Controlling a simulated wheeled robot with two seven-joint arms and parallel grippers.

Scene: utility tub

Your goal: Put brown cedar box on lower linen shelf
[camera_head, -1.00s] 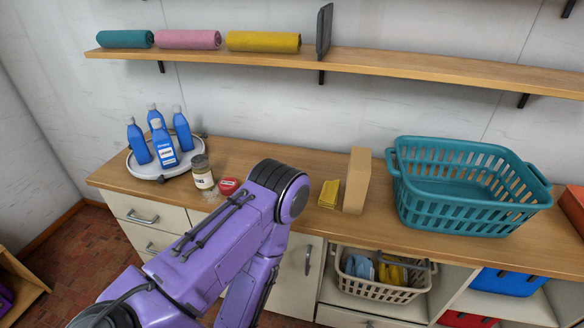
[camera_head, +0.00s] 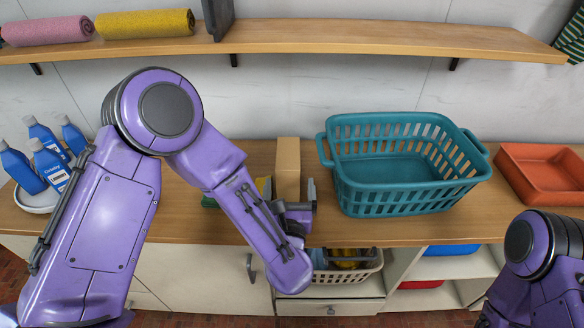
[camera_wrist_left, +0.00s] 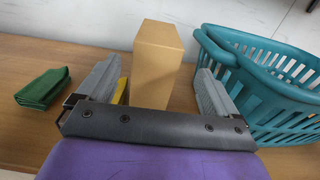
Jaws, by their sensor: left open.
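The tan-brown box (camera_head: 287,160) stands upright on the wooden counter, left of the teal basket. It also shows in the left wrist view (camera_wrist_left: 157,65). My left gripper (camera_head: 288,194) is open at the box's front, with one finger toward each side; I cannot tell whether either finger touches it. My left forearm hides part of the gripper. The wooden wall shelf (camera_head: 350,42) runs above the counter, with pink and yellow rolled towels and a dark upright plate at its left; its middle is bare. My right arm shows at the lower right, its gripper out of view.
The teal basket (camera_head: 345,195) stands close to the right of the box. A yellow item (camera_wrist_left: 122,90) is beside the box's left side, and a folded green cloth (camera_wrist_left: 43,88) lies further left. Blue bottles (camera_head: 50,168) stand at the left; an orange tray (camera_head: 520,185) is at the right.

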